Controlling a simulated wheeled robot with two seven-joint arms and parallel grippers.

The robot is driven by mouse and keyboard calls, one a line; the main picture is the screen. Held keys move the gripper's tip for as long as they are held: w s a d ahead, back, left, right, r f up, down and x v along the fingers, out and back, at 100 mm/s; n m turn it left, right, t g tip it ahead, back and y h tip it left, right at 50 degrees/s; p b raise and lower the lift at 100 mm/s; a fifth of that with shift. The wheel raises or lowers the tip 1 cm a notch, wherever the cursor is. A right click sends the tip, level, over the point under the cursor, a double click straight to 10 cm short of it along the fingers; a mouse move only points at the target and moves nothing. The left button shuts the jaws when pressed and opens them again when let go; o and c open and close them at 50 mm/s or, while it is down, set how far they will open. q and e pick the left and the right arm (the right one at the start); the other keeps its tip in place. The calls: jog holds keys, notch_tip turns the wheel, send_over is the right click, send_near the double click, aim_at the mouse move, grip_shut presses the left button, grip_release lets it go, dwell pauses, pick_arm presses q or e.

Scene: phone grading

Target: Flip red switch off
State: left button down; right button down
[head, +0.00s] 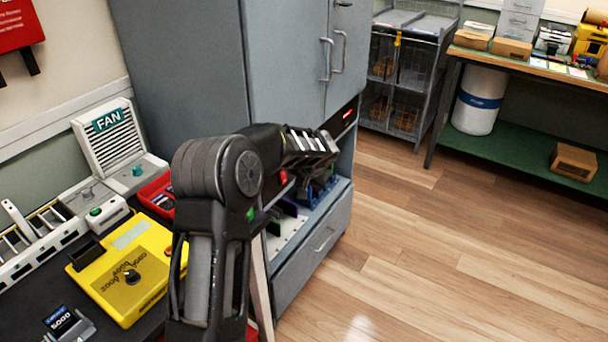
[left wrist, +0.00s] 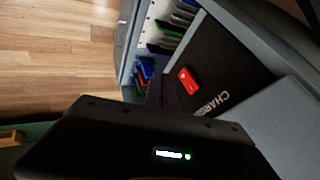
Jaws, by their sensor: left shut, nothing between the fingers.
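The red switch (head: 347,115) is on the black panel (head: 337,124) of the grey cabinet, near its right edge. In the left wrist view the red switch (left wrist: 188,80) sits beside white "CHARGE" lettering; whether it is on or off I cannot tell. My left gripper (head: 329,145) is shut and empty. In the head view it reaches across the cabinet's open bay, just below and left of the switch, and appears apart from it. It hides part of the panel and bay. My right gripper is in neither view.
Below the panel, the bay (head: 285,232) holds several coloured slots above a drawer (head: 318,245). At left, a dark table carries a yellow box (head: 125,306) with a knob and a fan unit (head: 108,139). The wooden floor at right is clear.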

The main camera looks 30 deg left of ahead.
aim_at(286, 181)
pick_arm(q)
jog(key=a, duration=0.4)
jog(key=shift+f+p, duration=0.25)
jog(key=shift+p, duration=0.15)
jog(key=shift+a+f+b, duration=0.1)
jog(key=shift+a+b, duration=0.05)
jog(key=shift+b, duration=1.1)
